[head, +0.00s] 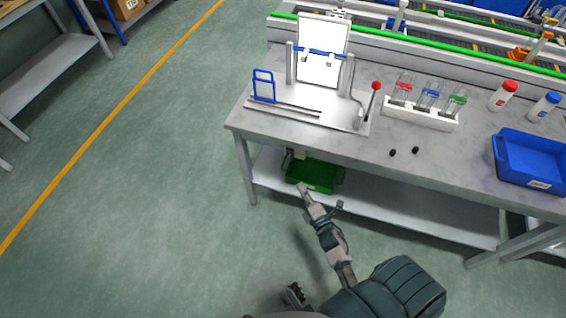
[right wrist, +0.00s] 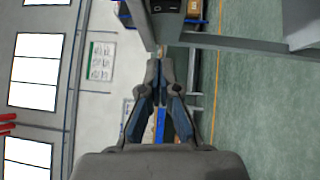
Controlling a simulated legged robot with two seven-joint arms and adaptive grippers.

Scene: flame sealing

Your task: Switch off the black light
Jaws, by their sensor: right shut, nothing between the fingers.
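My right gripper (head: 302,188) is below the front edge of the workbench (head: 270,121), near its left end. In the right wrist view its fingers (right wrist: 161,70) are together, with nothing seen between them. A dark box with small pale marks, which looks like a switch (right wrist: 167,6), is at the top edge of the right wrist view, just beyond the fingertips and apart from them. It is partly cut off, and I cannot tell its setting. A small pale fitting (head: 297,153) hangs under the bench edge in the head view.
A green bin (head: 318,176) is on the lower shelf (head: 400,209) behind my right gripper. On the bench are a white stand (head: 322,62) with a red-knobbed lever (head: 376,86), a tube rack (head: 420,114) and a blue bin (head: 532,158). The floor to the left is clear.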

